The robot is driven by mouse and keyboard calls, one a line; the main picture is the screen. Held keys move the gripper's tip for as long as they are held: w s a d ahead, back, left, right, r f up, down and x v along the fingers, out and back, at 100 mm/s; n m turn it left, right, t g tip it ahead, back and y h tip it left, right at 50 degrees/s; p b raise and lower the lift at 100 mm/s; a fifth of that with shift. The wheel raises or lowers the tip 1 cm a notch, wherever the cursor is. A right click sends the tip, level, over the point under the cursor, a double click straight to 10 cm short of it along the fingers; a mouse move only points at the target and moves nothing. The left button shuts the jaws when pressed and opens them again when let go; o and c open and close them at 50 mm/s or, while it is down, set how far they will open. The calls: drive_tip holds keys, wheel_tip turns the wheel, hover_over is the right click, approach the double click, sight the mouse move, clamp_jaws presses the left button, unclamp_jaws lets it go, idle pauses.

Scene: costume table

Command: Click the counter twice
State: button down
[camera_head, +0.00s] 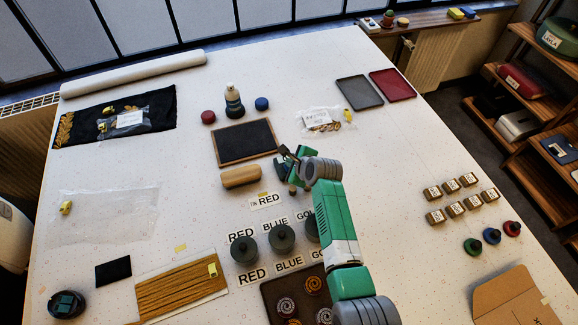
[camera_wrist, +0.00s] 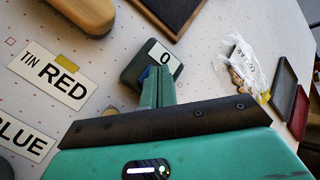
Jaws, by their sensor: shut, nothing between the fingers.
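The counter (camera_wrist: 135,68) is a dark grey-green block with a white display reading "0" in the wrist view. It sits on the table just beyond my fingertips. My gripper (camera_wrist: 158,78) is shut, with its fingers together and nothing held. The fingers cover part of the counter's near side, where a small blue patch shows. Whether the fingertips touch the counter or hover above it, I cannot tell. In the head view my gripper (camera_head: 284,172) is over the middle of the table, and my arm makes the counter hard to pick out there.
Dark round tins (camera_head: 281,238) and colour labels (camera_head: 266,200) are in front.

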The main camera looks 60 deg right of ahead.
drive_tip(key=shift+f+b, duration=0.3)
drive_tip(key=shift+f, duration=0.15)
idle(0.5)
drive_tip(key=shift+r, duration=0.15)
drive_tip(key=shift+r+p, duration=0.75)
drive_tip(key=shift+p, duration=0.2)
wheel_tip(320, 180, up, 5)
drive_tip(key=p, duration=0.5)
drive_tip(key=shift+r, duration=0.1)
idle(2.0)
